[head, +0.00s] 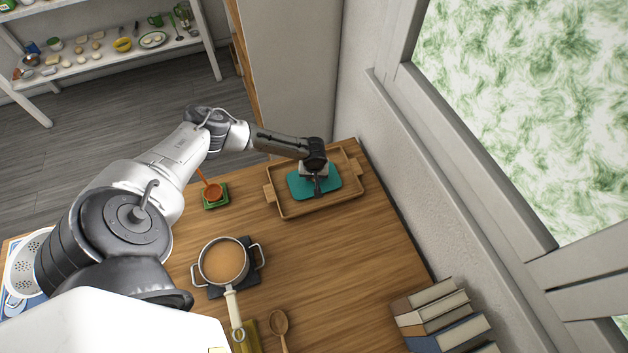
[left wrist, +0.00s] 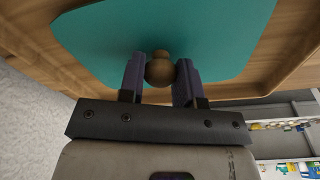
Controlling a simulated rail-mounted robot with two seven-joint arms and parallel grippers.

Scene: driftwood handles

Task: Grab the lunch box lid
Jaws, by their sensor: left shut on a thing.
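The lunch box lid (head: 330,180) is a teal, rounded rectangle lying in a wooden tray (head: 283,212) at the back right of the table. In the left wrist view the teal lid (left wrist: 215,40) fills the upper middle, with a round brown knob (left wrist: 160,70) on it. My left gripper (head: 317,190) is over the lid. In the left wrist view its fingers (left wrist: 160,78) are shut on the knob, one on each side. Whether the lid is raised off what lies under it cannot be told. My right gripper is not in view.
A pot (head: 223,262) with orange-brown contents stands on a dark trivet mid-table. An orange ladle (head: 213,191) rests on a green holder left of the tray. A wooden spoon (head: 279,322) lies at the front; books (head: 432,307) are stacked right. A window wall borders the table's right side.

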